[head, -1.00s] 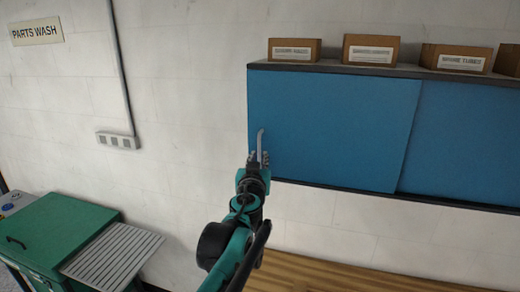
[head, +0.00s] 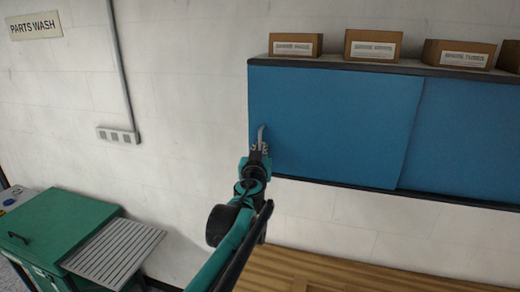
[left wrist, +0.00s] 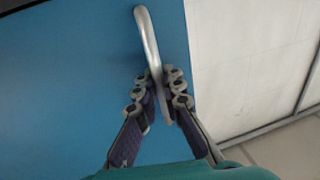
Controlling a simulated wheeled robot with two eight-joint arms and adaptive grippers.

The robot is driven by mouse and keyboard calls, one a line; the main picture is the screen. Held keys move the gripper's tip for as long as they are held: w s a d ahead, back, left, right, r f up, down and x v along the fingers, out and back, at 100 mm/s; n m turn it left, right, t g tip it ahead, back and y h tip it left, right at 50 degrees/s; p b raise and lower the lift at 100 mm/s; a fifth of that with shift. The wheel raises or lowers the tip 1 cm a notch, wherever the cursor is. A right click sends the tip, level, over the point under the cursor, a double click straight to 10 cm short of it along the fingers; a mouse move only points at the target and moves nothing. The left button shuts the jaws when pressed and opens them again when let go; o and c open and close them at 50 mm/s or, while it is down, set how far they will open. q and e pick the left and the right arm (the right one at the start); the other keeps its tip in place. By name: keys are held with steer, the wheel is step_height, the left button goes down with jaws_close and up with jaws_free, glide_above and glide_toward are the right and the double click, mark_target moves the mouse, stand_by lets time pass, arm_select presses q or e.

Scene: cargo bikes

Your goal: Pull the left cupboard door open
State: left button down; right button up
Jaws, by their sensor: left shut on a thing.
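In the left wrist view the silver handle (left wrist: 148,40) runs down between the fingers. My left gripper (head: 260,149) is at the lower part of the handle, and in the left wrist view its fingers (left wrist: 157,88) are shut on it from both sides. The handle's lower end is partly hidden by the fingers. My right gripper is in neither view.
The right blue door (head: 465,140) adjoins the left one. Several labelled cardboard boxes (head: 373,45) stand on the cupboard top (head: 340,66). A wooden bench (head: 330,272) lies below. A green parts washer (head: 55,230) with a slatted grey shelf (head: 113,252) stands at lower left.

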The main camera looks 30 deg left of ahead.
mark_target(374, 158)
arm_select(q)
steer(key=w+d, duration=0.2)
steer(key=d, duration=0.9)
steer(key=w+d+b, duration=0.1)
steer(key=w+d, duration=0.2)
steer(key=d, duration=0.8)
steer(key=w+d+b, duration=0.1)
steer(key=w+d, duration=0.2)
steer(key=d, duration=0.8)
steer(key=shift+d, duration=0.35)
steer(key=c, duration=1.9)
jaws_free()
steer(key=v, duration=1.2)
steer(key=shift+r, duration=0.1)
